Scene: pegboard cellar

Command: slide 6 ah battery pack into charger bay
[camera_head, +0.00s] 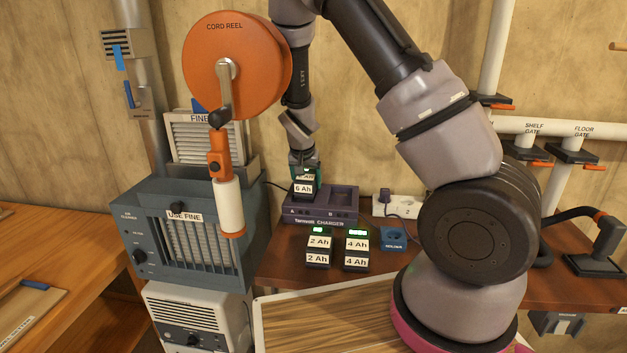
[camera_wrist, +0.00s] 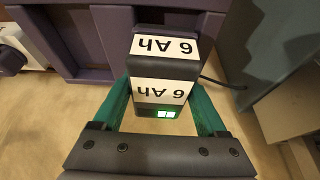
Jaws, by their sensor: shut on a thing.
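The 6 Ah battery pack (camera_head: 303,189) is dark with white labels. My gripper (camera_head: 306,174), with green fingers, is shut on it. In the wrist view the pack (camera_wrist: 162,92) sits between the two fingers (camera_wrist: 160,108), with a lit green indicator at its near end. The purple charger (camera_head: 321,216) stands on the bench with bays marked A and B. The pack is at bay A, on the left; I cannot tell whether it is above the bay or partly in it. Bay B (camera_head: 342,194) looks empty. The charger also shows in the wrist view (camera_wrist: 107,27).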

